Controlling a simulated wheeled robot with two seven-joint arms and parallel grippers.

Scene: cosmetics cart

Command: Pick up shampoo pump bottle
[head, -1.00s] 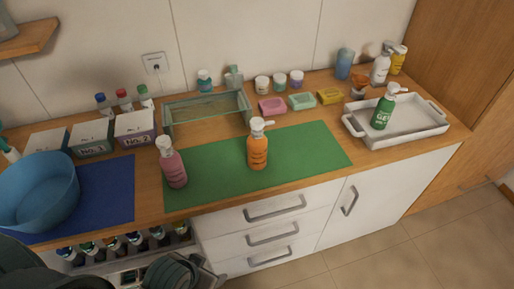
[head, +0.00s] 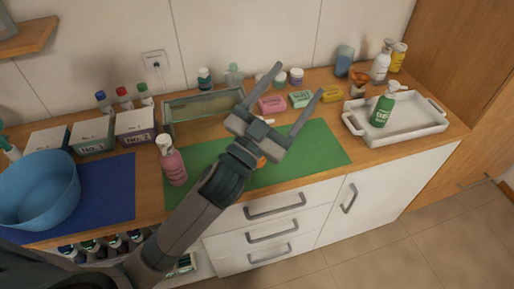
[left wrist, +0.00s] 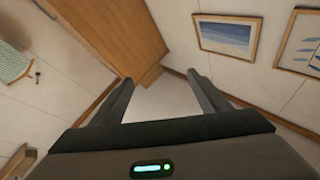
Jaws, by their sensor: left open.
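Several pump bottles stand upright in the head view; I cannot read which is shampoo. A pink one (head: 173,165) stands at the left edge of the green mat (head: 320,150). An orange one (head: 262,162) on the mat is mostly hidden behind my left gripper. A green one (head: 381,111), with lettering on its front, stands in the white tray (head: 428,126). My left gripper (head: 299,80) is open and empty, fingers pointing up and right over the counter. In the left wrist view its open fingers (left wrist: 160,78) have no bottle between them. My right gripper is out of view.
A blue basin (head: 40,190) sits on a blue mat at left, beside labelled boxes (head: 92,135). White spray and yellow bottles (head: 398,57) stand at the back right.

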